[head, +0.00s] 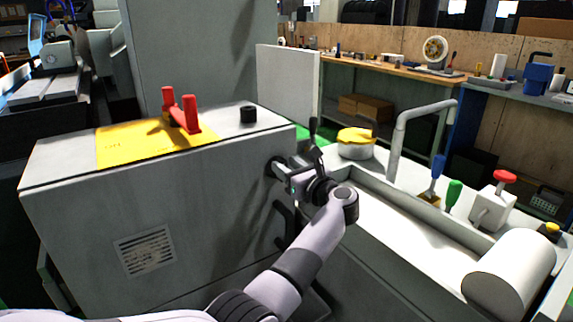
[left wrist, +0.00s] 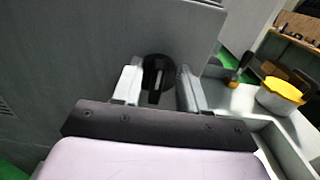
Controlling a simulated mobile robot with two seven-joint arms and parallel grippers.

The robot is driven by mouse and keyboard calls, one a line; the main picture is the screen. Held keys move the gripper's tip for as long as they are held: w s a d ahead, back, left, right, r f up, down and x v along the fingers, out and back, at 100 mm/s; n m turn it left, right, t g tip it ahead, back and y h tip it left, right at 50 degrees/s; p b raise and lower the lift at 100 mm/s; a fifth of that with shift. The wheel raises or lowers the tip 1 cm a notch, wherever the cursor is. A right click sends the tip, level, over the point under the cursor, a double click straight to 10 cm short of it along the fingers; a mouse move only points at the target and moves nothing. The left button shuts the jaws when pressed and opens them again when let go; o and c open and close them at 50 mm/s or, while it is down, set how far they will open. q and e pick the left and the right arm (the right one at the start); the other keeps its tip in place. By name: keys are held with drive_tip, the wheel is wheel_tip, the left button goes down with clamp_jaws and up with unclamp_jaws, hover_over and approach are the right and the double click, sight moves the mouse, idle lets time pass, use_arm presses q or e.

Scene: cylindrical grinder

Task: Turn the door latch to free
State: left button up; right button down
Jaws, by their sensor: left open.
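The door latch is a round black knob with a raised bar (left wrist: 157,76) on the grey front face of the machine housing. In the left wrist view its bar stands roughly upright. My left gripper (left wrist: 157,88) is open, with one finger on each side of the knob. I cannot tell whether the fingers touch it. In the head view my left gripper (head: 284,170) reaches the right end of the housing front (head: 190,205) and partly hides the latch (head: 271,165). My right gripper is not in view.
On the housing top are a red handle (head: 181,112) on a yellow plate and a black knob (head: 248,114). To the right, a white bench holds a yellow-lidded pot (head: 356,140), a bent grey pipe (head: 398,130), blue and green handled tools and a white roll (head: 511,268).

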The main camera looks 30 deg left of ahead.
use_arm(q)
drive_tip(key=shift+w+a, duration=0.15)
drive_tip(key=shift+a, duration=0.2)
clamp_jaws()
drive_tip(key=shift+m, duration=0.3)
drive_tip(key=f+m, duration=0.1)
drive_tip(key=m, duration=0.4)
drive_tip(key=w+m, duration=0.1)
drive_tip(key=m, duration=0.5)
drive_tip(key=w+d+f+m, duration=0.1)
drive_tip(key=m, duration=0.5)
drive_tip(key=shift+w+f+b, duration=0.15)
drive_tip(key=shift+f+b, duration=0.15)
drive_tip(key=shift+b, duration=0.1)
drive_tip(key=shift+m, duration=0.4)
